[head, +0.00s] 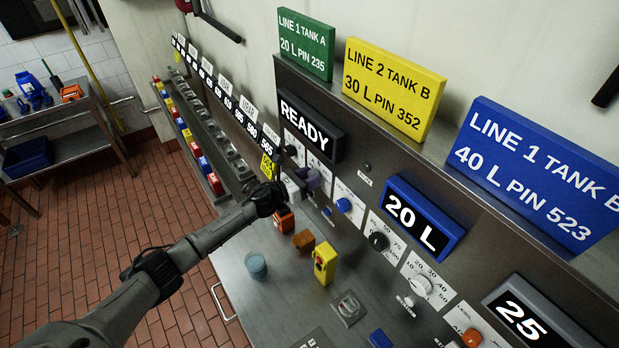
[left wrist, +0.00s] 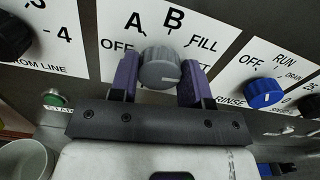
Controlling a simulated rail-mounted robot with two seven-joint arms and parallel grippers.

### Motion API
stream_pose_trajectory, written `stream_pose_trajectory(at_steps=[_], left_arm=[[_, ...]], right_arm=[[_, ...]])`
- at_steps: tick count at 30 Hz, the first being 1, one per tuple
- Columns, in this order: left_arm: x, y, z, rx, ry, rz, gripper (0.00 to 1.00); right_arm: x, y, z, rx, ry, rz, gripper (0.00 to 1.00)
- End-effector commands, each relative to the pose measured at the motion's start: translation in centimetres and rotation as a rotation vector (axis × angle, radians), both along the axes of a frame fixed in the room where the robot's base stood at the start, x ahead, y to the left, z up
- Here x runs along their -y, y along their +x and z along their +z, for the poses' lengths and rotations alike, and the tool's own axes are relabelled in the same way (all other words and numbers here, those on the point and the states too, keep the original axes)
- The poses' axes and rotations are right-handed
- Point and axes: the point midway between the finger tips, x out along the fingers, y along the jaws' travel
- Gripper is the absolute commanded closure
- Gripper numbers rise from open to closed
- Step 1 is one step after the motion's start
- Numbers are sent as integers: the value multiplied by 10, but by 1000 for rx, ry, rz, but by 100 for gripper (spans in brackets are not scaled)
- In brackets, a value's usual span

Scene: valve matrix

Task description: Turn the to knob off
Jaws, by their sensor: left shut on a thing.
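A round grey knob (left wrist: 160,68) sits on a white plate marked OFF, A, B and FILL, with another label partly hidden. Its white pointer line faces the lower right in the left wrist view. My left gripper (left wrist: 161,75) has a purple finger on each side of the knob and is shut on it. In the head view my left gripper (head: 302,184) is at the panel below the READY display, and it hides the grey knob there. My right gripper is not in view.
A blue knob (left wrist: 263,93) marked OFF, RUN, DRAIN and RINSE is to the right; a black knob (left wrist: 14,36) is to the left. A green button (left wrist: 55,98) is lower left. A yellow box (head: 324,262) and blue cup (head: 256,265) stand on the counter.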

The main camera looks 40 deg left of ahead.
Motion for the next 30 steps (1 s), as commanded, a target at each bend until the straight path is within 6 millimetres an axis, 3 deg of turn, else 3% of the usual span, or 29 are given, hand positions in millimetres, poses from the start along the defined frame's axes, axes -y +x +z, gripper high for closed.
stream_pose_trajectory(at_steps=[30], left_arm=[[-1,0,0,-267,-910,-1,80]], right_arm=[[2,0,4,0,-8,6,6]])
